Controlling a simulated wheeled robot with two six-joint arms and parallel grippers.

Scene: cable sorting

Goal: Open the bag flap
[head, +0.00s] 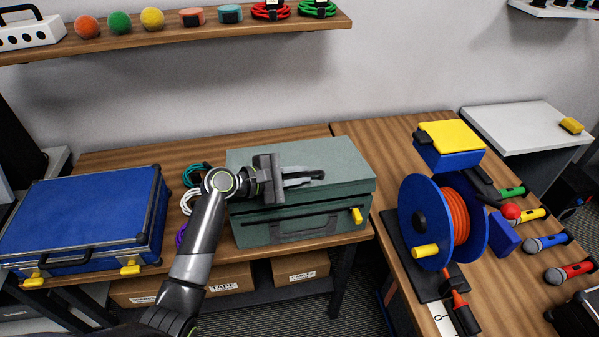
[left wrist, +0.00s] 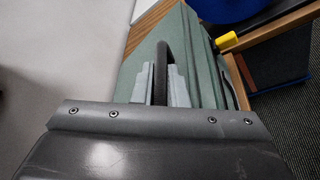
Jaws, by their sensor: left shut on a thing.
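The grey-green bag (head: 345,160) stands on the wooden table, and its body and flap also show in the left wrist view (left wrist: 141,65). Its flap lies flat on top, with a seam along the front and no visible gap. My left gripper (head: 306,178) reaches over the flap from the left. Its fingers (left wrist: 164,88) are shut on the black strap handle (left wrist: 161,55) on top of the flap.
A blue case (head: 80,215) stands left of the bag, with coiled cables (head: 190,200) between. A blue reel with orange cable (head: 417,215) and a yellow-lidded blue box (head: 450,155) stand right. A wall shelf (head: 170,40) hangs above; clear wall lies behind.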

